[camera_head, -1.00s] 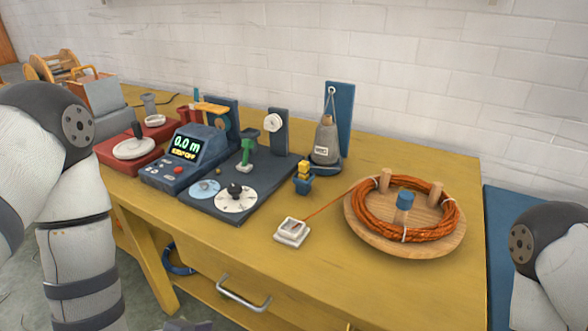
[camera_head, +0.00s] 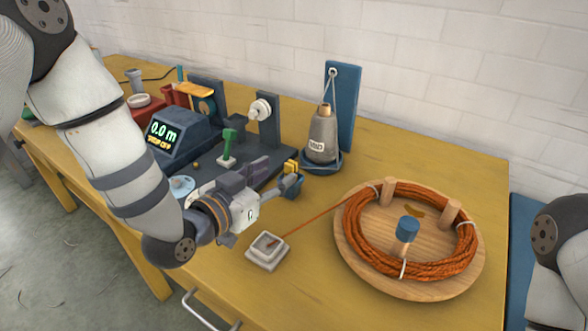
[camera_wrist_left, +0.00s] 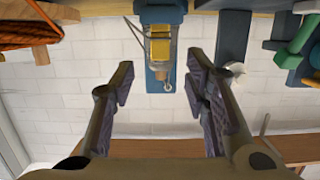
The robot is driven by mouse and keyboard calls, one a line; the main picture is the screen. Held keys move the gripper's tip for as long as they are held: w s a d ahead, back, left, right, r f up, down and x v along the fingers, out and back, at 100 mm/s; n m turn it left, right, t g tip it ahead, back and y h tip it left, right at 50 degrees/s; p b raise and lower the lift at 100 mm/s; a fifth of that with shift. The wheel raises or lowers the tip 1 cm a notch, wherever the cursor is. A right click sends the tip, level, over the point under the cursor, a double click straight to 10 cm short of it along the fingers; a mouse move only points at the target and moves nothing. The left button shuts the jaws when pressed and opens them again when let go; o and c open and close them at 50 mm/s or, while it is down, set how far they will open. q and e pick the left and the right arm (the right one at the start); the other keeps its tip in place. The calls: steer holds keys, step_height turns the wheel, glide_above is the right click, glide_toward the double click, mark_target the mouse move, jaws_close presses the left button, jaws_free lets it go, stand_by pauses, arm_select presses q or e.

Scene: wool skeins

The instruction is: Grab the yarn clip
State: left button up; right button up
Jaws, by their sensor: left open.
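The yarn clip appears to be the small yellow piece (camera_head: 291,167) standing in a blue holder near the middle of the table. My left gripper (camera_head: 274,178) is just left of it, its fingers pointing toward it and partly hiding the holder. In the left wrist view, which looks upside down, the yellow clip (camera_wrist_left: 160,43) shows ahead, centred between the two spread fingers (camera_wrist_left: 160,80). The left gripper is open and empty, and no contact with the clip is visible. My right gripper is out of view; only part of that arm shows at the right edge.
A grey weighted cone (camera_head: 322,138) hangs by a blue board (camera_head: 341,105) behind the clip. A wooden disc (camera_head: 360,262) with an orange skein lies to the right, its strand running to a white square dish (camera_head: 267,251). A meter box (camera_head: 170,135) stands left.

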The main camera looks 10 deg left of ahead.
mark_target(288, 168)
arm_select(q)
steer(key=x, duration=0.5)
steer(key=shift+w+d+f+b, duration=0.15)
steer(key=shift+w+f+b, duration=0.15)
steer(key=shift+w, duration=0.05)
steer(key=shift+w+d, duration=0.15)
steer(key=shift+w, duration=0.3)
steer(key=shift+r, duration=0.1)
steer(key=c, duration=1)
